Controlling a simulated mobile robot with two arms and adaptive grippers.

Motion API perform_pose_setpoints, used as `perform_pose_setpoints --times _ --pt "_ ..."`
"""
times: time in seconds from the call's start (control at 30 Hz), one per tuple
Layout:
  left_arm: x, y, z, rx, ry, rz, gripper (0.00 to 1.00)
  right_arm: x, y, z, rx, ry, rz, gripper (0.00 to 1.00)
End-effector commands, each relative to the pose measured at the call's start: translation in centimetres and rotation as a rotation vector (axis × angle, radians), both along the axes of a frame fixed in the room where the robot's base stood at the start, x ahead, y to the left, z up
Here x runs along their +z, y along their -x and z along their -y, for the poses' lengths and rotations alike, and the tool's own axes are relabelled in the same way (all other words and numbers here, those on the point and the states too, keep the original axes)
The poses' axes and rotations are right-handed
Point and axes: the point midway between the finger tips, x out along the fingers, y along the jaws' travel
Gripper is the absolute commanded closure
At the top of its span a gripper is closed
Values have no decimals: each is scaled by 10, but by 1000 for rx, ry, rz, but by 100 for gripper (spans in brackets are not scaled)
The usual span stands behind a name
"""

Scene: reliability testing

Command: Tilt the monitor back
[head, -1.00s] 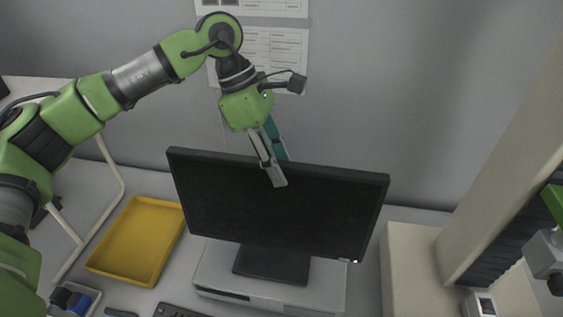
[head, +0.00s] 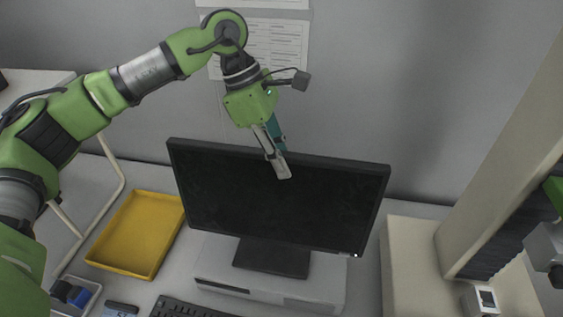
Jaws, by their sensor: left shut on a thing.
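The black monitor (head: 270,211) stands on its dark foot (head: 271,258) on top of a pale flat box (head: 217,265), its dark screen facing me. My left gripper (head: 278,160) reaches down from above onto the middle of the monitor's top edge. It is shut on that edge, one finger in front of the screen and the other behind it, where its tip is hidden. Part of my right arm (head: 546,250) shows at the right edge of the head view, but its fingers are out of sight.
A yellow tray (head: 110,267) lies to the left of the monitor, with a keyboard (head: 180,308) in front. A small bin with blue items (head: 70,293) is at the lower left. A beige block and post (head: 470,215) stand to the right. A grey wall is behind.

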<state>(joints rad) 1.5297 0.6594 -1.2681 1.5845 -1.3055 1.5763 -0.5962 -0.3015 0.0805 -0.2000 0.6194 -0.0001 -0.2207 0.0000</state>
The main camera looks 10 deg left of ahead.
Motion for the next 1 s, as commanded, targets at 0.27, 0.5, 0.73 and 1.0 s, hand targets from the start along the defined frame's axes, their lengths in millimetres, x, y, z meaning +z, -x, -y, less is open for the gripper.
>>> perform_pose_setpoints --times 0.27,0.5,0.73,1.0 --pt "3 -8 -1 8 4 22 100 -1 -1 0 -1 0 1 60" --pt "4 -8 -1 9 6 23 100 -1 -1 -1 -1 -1 2 60" --pt "1 -10 -1 10 7 24 100 -6 0 -1 -1 -1 1 60" --pt "3 -12 -1 10 8 26 100 -7 -1 -1 -1 -2 3 60"
